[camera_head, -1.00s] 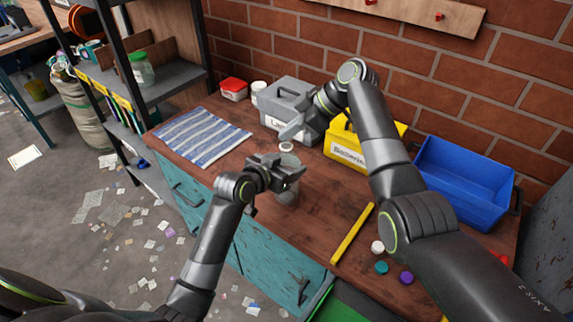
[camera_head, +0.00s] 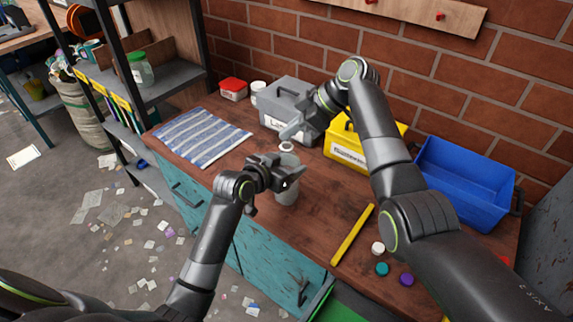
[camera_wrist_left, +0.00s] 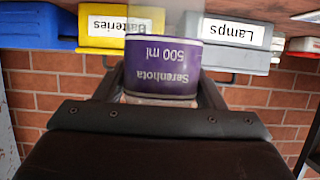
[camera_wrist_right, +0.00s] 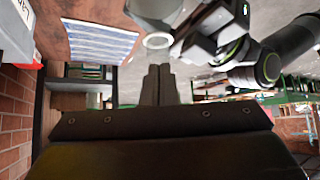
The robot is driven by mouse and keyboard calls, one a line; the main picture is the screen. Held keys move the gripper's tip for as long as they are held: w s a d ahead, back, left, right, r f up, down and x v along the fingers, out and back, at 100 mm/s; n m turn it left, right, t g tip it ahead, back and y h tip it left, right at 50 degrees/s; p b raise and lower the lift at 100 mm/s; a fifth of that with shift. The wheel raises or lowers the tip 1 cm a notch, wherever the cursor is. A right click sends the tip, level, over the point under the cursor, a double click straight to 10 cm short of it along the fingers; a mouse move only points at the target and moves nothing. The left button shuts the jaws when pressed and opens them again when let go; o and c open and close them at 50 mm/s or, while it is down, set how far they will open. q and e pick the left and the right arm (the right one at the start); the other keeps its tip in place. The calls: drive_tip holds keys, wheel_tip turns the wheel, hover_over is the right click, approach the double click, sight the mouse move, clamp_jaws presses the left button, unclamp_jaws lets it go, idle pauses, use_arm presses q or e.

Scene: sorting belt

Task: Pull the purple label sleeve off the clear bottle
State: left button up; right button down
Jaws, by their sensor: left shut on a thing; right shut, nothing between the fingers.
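The clear bottle (camera_head: 286,193) is upright at the middle of the workbench, with its open ring-shaped mouth on top. The purple label sleeve (camera_wrist_left: 160,68) wraps the bottle and shows upside down in the left wrist view, with white print. My left gripper (camera_head: 287,174) is shut on the bottle from the side, its fingers flanking the sleeve. It hides the sleeve in the head view. My right gripper (camera_head: 290,131) is shut and empty, just behind and above the bottle mouth. In the right wrist view its closed fingers (camera_wrist_right: 159,84) point toward the mouth (camera_wrist_right: 157,41), apart from it.
A striped cloth (camera_head: 202,136) lies left. A grey Lamps box (camera_head: 283,111), a yellow Batteries box (camera_head: 345,148) and a blue bin (camera_head: 462,178) stand along the back. A yellow bar (camera_head: 352,234) and loose caps (camera_head: 382,269) lie at the right front.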

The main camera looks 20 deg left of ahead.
sight(283, 150)
use_arm(q)
drive_tip(key=shift+r, duration=0.7)
drive_tip(key=shift+r, duration=0.25)
drive_tip(key=shift+r, duration=1.25)
drive_tip(key=shift+r, duration=0.35)
use_arm(e)
drive_tip(key=shift+r, duration=0.15)
wheel_tip(283, 150, up, 9)
idle(0.3)
idle(0.4)
